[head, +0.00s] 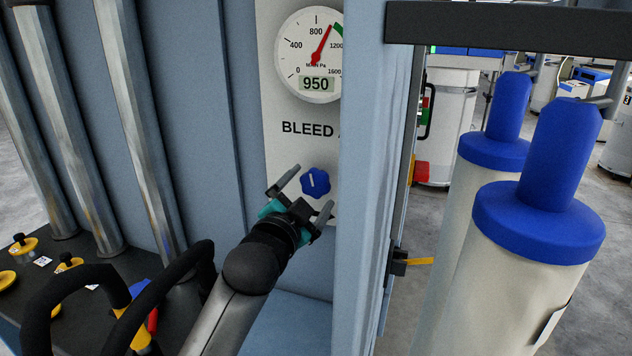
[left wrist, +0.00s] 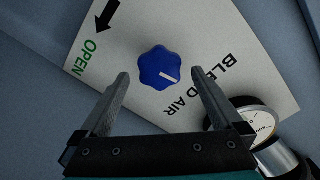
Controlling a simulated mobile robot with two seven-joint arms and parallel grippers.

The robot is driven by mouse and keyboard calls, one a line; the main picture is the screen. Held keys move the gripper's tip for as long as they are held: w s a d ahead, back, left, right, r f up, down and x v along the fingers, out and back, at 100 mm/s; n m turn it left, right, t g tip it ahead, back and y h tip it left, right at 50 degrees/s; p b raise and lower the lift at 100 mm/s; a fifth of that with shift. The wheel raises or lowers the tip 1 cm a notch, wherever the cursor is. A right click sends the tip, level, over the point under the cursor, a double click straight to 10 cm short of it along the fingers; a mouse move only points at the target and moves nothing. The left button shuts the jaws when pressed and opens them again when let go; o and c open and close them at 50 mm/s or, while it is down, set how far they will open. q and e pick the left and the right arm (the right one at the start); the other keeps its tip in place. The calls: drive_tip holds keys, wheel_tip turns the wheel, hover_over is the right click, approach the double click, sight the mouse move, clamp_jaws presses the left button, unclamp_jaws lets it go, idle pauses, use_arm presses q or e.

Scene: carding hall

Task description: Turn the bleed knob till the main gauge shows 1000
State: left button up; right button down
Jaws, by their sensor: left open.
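The blue lobed bleed knob (head: 315,181) sits on a white panel (head: 290,150) marked BLEED. In the left wrist view the knob (left wrist: 160,67) has a white pointer line and lies ahead of and between the fingers. The main gauge (head: 313,55) has a red needle between 800 and 1200, and its digital readout shows 950. My left gripper (head: 303,196) is open and empty, just short of the knob and not visibly touching it. The left wrist view shows its two fingers (left wrist: 160,85) apart. My right gripper is not in view.
A blue-grey post (head: 365,180) stands close to the right of the panel and hides its right part. A green OPEN label (left wrist: 86,58) with a black arrow is on the panel.

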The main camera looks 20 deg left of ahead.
sight(313, 185)
use_arm(q)
drive_tip(key=shift+w+d, duration=0.1)
drive_tip(key=shift+w, duration=1.8)
drive_tip(key=shift+c, duration=0.2)
drive_tip(key=c, duration=1.3)
drive_tip(key=n+p, duration=0.2)
drive_tip(key=p, duration=0.1)
drive_tip(key=shift+r+n, duration=0.15)
drive_tip(key=shift+n, duration=0.25)
drive_tip(key=n+p, duration=0.2)
drive_tip(key=shift+n, duration=0.3)
drive_tip(key=shift+f, duration=0.2)
drive_tip(key=o, duration=1.3)
drive_tip(key=shift+o, duration=0.2)
